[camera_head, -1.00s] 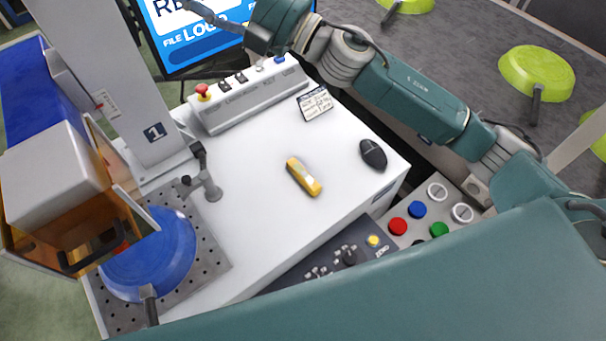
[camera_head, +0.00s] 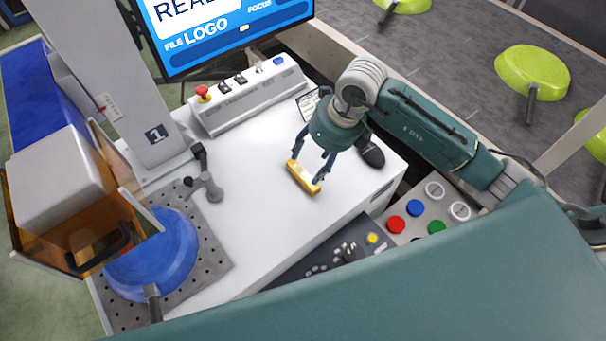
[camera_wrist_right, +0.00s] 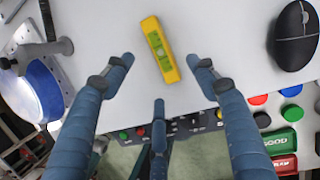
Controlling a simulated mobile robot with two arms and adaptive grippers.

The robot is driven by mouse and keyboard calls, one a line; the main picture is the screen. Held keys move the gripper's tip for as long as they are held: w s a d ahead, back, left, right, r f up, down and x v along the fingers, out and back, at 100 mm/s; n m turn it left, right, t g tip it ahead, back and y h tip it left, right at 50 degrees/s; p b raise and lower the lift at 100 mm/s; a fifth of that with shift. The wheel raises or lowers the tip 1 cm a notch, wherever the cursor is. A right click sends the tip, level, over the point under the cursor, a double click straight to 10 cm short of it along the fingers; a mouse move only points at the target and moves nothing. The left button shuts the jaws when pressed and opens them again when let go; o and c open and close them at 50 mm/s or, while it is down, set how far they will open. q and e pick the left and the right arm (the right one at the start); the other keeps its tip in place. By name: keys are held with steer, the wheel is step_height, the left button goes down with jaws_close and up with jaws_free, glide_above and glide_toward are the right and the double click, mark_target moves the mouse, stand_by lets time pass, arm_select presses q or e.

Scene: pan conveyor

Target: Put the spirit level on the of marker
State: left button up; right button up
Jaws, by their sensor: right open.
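The yellow spirit level (camera_head: 303,178) lies on the white table top (camera_head: 245,215). In the right wrist view the level (camera_wrist_right: 160,50) shows its green vial and lies between the spread fingers, ahead of them. My right gripper (camera_head: 308,168) is open above the level, with fingers on both sides of it; it also shows open and empty in the right wrist view (camera_wrist_right: 160,80). I cannot make out a marker with certainty. My left gripper is not in view.
A black mouse (camera_head: 372,154) lies right of the gripper. A control box (camera_head: 248,98) with a red button stands at the back. A blue pan (camera_head: 165,255) sits on the perforated plate (camera_head: 215,262) under the laser machine at left. Green pans (camera_head: 530,72) lie on the conveyor.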

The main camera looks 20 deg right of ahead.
mark_target(302, 175)
steer(key=x, duration=0.3)
steer(key=shift+a+f, duration=0.1)
steer(key=shift+f, duration=0.05)
steer(key=x, duration=0.1)
steer(key=p+x, duration=0.1)
steer(key=x, duration=0.1)
steer(key=p+x, duration=0.1)
steer(key=x, duration=0.1)
steer(key=shift+w, duration=0.25)
steer(key=shift+a+f, duration=0.1)
jaws_close()
step_height(302, 175, up, 20)
steer(key=b, duration=0.3)
steer(key=s+d+n+g+h, duration=0.2)
steer(key=s+n, duration=0.4)
steer(key=n, duration=1)
steer(key=s+d+n+g+h, duration=0.2)
steer(key=s+n, duration=0.4)
steer(key=n, duration=0.9)
steer(key=shift+s+r+n+g, duration=0.3)
steer(key=shift+s+r+n, duration=0.05)
steer(key=shift+r+n, duration=0.1)
